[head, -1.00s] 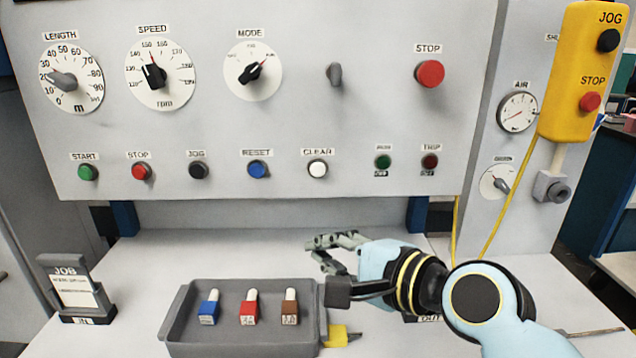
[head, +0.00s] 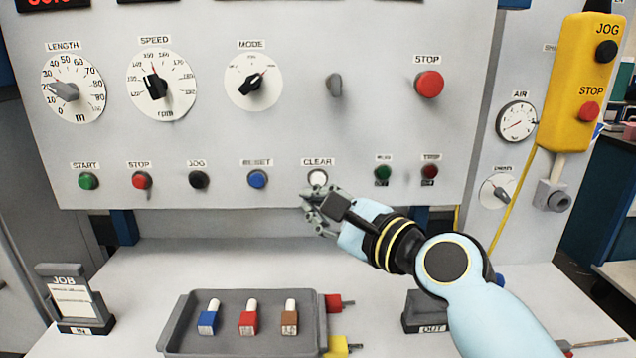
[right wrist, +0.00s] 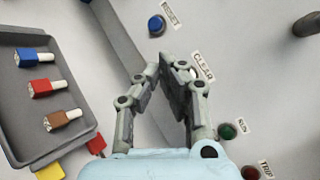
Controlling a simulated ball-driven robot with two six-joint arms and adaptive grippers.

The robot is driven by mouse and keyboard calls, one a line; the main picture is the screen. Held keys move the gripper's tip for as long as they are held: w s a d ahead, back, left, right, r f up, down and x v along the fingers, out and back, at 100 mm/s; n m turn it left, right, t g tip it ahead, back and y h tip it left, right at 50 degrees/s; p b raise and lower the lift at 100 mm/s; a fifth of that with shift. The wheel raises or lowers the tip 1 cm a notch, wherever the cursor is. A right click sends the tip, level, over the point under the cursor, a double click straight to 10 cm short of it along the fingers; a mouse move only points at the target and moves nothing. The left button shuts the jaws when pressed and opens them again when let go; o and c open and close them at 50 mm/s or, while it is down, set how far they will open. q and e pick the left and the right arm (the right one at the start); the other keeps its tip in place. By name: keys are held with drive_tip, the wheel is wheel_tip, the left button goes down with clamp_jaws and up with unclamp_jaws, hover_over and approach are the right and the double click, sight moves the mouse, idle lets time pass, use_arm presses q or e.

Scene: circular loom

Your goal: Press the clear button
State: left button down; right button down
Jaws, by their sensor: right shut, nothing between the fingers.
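The white clear button (head: 318,177) is on the grey panel under its CLEAR label, at the right end of the lower button row. My right gripper (head: 309,201) is shut and empty, its fingertips just below the button in the head view. In the right wrist view the fingertips (right wrist: 164,66) overlap the button, and only a sliver of white shows beside the CLEAR label (right wrist: 203,66). I cannot tell whether the fingers touch it. My left gripper is not in view.
The blue reset button (head: 258,179) is left of the clear button; green (head: 383,172) and red (head: 429,171) lamps are to its right. Below, a grey tray (head: 178,322) holds blue, red and brown pieces. Red and yellow items lie beside the tray.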

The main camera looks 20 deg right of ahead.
sight(316, 185)
drive_tip(key=w+d, duration=0.1)
drive_tip(key=w, duration=0.5)
drive_tip(key=shift+d+b, duration=0.4)
drive_tip(key=shift+b, duration=0.05)
drive_tip(key=shift+w, duration=0.15)
idle(0.9)
drive_tip(key=shift+w+d, duration=0.1)
drive_tip(key=shift+w, duration=0.15)
drive_tip(key=shift+w+d, duration=0.15)
drive_tip(key=shift+w, duration=0.3)
idle(0.7)
idle(0.3)
drive_tip(key=shift+s+a+p, duration=0.25)
drive_tip(key=shift+s+p, duration=0.3)
drive_tip(key=shift+s, duration=0.3)
